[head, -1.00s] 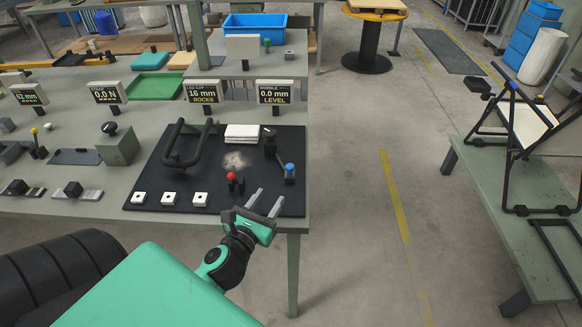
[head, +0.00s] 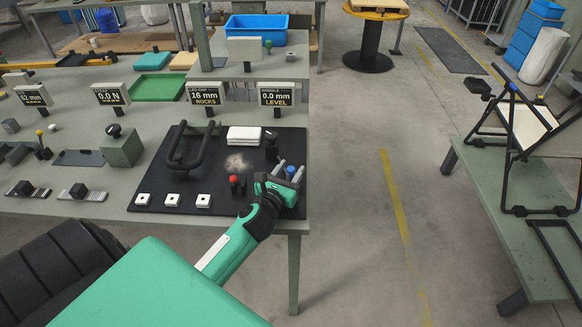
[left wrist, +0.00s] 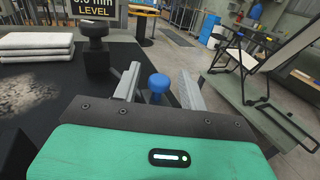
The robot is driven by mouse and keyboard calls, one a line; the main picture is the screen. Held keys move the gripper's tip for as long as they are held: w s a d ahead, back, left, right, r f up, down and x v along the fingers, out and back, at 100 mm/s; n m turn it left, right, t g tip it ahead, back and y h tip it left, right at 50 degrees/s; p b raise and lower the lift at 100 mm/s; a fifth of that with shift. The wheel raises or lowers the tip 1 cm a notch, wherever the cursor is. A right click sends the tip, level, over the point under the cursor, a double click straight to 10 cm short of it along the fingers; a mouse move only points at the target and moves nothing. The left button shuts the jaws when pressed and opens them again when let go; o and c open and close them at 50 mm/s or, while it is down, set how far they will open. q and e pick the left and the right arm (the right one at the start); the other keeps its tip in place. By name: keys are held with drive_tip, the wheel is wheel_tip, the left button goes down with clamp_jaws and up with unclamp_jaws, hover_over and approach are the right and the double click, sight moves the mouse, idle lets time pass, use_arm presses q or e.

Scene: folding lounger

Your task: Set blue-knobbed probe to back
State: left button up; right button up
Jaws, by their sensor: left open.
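The blue-knobbed probe (head: 291,170) stands at the right end of the black mat (head: 215,203), near the bench's front right corner. Its blue knob (left wrist: 158,83) also shows in the left wrist view, between the finger tips and a little beyond the gripper body. My left gripper (head: 285,174) is open with its two fingers on either side of the knob. I cannot tell whether either finger touches it. The probe's lower part is hidden by the gripper. My right gripper is not in view.
A red-knobbed probe (head: 233,180) stands just left of the gripper. A black folded frame (head: 185,148), white pads (head: 244,135) and a black knob (head: 271,136) are on the mat. Display signs (head: 277,97) stand behind. A lounger frame (head: 515,150) stands on the right bench.

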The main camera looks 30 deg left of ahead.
use_arm(q)
drive_tip(key=shift+w, duration=0.45)
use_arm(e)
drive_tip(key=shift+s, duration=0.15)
use_arm(q)
clamp_jaws()
drive_tip(key=shift+s+d, duration=0.2)
drive_tip(key=shift+s, duration=0.15)
drive_tip(key=s+d, duration=0.2)
drive_tip(key=s, duration=0.1)
drive_tip(key=s+d+p, duration=0.1)
drive_tip(key=shift+s, duration=0.3)
drive_tip(key=shift+f, duration=0.2)
unclamp_jaws()
drive_tip(key=shift+s+r, duration=0.1)
drive_tip(key=shift+r, duration=0.1)
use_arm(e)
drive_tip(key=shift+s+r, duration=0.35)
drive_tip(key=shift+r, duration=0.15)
